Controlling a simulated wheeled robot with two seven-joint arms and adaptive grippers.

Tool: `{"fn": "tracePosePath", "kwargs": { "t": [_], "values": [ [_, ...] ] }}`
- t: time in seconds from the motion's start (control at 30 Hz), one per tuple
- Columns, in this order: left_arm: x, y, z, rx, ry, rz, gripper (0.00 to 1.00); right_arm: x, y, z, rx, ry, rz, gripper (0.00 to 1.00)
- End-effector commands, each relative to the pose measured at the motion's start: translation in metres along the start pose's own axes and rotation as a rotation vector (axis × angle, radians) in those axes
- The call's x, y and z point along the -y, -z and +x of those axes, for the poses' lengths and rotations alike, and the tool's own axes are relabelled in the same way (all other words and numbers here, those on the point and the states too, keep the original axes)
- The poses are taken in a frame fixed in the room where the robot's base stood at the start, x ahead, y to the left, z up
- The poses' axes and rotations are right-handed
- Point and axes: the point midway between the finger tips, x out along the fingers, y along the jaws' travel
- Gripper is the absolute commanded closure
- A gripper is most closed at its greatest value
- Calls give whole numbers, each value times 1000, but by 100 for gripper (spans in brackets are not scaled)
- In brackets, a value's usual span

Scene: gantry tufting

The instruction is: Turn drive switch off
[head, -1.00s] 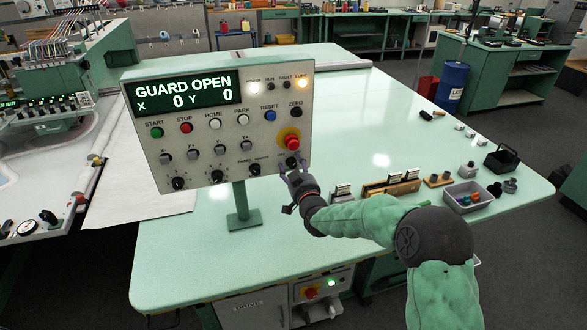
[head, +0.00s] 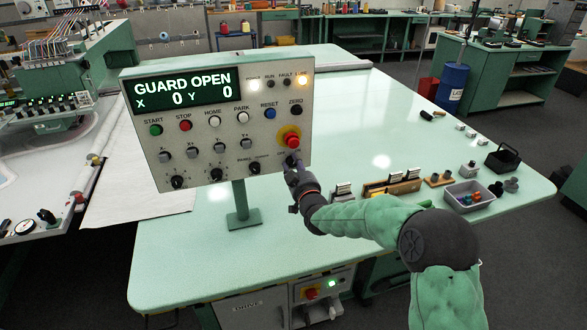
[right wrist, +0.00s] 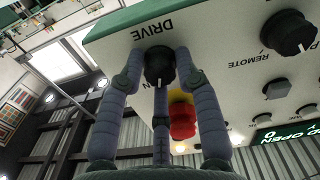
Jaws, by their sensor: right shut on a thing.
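The control panel (head: 218,135) stands on a post and its display reads GUARD OPEN. The drive switch is a black rotary knob (right wrist: 159,64) under an upside-down DRIVE label in the right wrist view. The knob's white pointer mark points down in that view. My right gripper (head: 292,167) is at the panel's lower right corner, below the red emergency stop button (head: 290,138). Its fingers are shut around the drive knob and partly hide it in the head view. My left gripper is not in view.
The panel's post rises from the pale green table (head: 340,235). Several other knobs and buttons sit left of the drive switch. A grey bin (head: 468,196) and small racks (head: 391,184) stand to the right. The table behind the panel is mostly clear.

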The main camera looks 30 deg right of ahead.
Motion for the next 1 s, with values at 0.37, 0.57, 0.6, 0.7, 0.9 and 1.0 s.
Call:
{"fn": "tracePosePath", "kwargs": {
  "t": [0.37,0.57,0.6,0.7,0.9,1.0],
  "values": [
    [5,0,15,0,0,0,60,1,-7,-1,10,5,-354,99],
    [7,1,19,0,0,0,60,0,-6,-1,10,5,-543,99],
    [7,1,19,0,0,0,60,0,-6,-1,10,5,-579,99],
    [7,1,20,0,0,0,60,0,-6,-1,11,6,-667,99],
    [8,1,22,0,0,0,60,0,-6,-1,11,7,-817,99],
    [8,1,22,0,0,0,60,0,-6,-1,11,7,-876,99]
  ]
}}
